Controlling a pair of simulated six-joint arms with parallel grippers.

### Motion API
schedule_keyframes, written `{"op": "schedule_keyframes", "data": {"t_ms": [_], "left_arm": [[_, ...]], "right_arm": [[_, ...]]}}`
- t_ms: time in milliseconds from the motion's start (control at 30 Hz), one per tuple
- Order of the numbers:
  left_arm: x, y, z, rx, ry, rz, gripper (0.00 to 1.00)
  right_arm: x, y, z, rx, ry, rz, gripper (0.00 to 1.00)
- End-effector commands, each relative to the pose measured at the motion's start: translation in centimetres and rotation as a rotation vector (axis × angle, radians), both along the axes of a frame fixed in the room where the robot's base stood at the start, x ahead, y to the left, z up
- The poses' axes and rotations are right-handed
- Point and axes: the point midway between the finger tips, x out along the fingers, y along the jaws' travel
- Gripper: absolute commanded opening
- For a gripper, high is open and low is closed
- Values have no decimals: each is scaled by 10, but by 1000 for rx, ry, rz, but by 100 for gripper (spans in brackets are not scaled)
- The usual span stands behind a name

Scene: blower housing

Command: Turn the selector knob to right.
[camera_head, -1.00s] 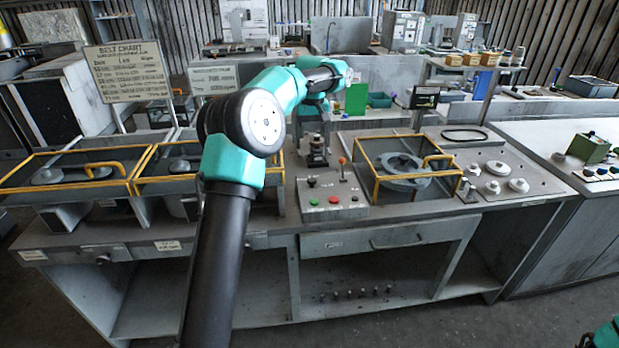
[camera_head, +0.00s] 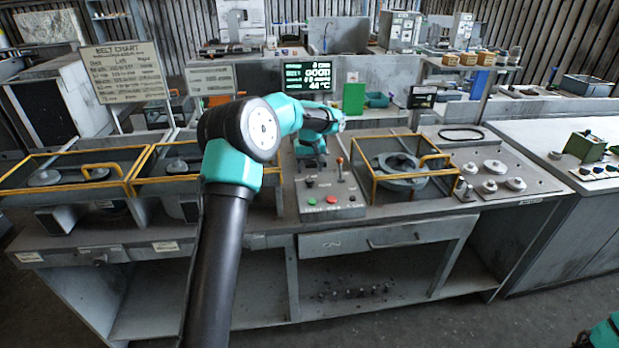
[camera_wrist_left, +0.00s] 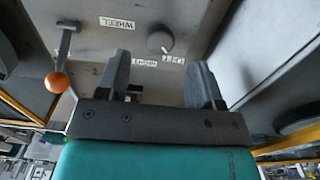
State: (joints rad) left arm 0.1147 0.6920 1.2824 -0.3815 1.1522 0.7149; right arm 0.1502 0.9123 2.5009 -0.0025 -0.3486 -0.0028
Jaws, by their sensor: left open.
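The selector knob (camera_wrist_left: 159,39) is a dark round knob with a white pointer mark, on a grey panel in the left wrist view. The labels RIGHT (camera_wrist_left: 144,63) and LEFT (camera_wrist_left: 173,60) are beside it. The white mark points toward the LEFT label. In the head view the knob (camera_head: 310,181) is small and dark on the control box. My left gripper (camera_wrist_left: 161,62) is open and empty, its two dark fingers apart; the knob shows between and just past the fingertips. In the head view the left arm reaches down behind the knob. My right gripper is out of view.
A lever with an orange ball (camera_wrist_left: 57,82) stands close to the left finger in the wrist view. Green (camera_head: 311,201) and red (camera_head: 332,199) buttons are in front of the knob. Yellow-framed bays (camera_head: 392,200) flank the box. A lit display (camera_head: 306,74) is behind.

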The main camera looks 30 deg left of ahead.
Motion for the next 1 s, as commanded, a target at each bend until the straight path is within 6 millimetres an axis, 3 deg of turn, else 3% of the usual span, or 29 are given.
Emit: {"op": "schedule_keyframes", "data": {"t_ms": [100, 300, 667, 1000], "left_arm": [[-1, 0, -20, -1, 3, 0, 60], [0, 0, -40, 0, 1, 1, 60], [0, 0, -44, 0, 0, 1, 60], [0, 0, -44, 0, 0, 1, 28]], "right_arm": [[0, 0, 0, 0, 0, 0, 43], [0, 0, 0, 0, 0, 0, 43], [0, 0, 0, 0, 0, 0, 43], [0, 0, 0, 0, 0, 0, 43]]}}
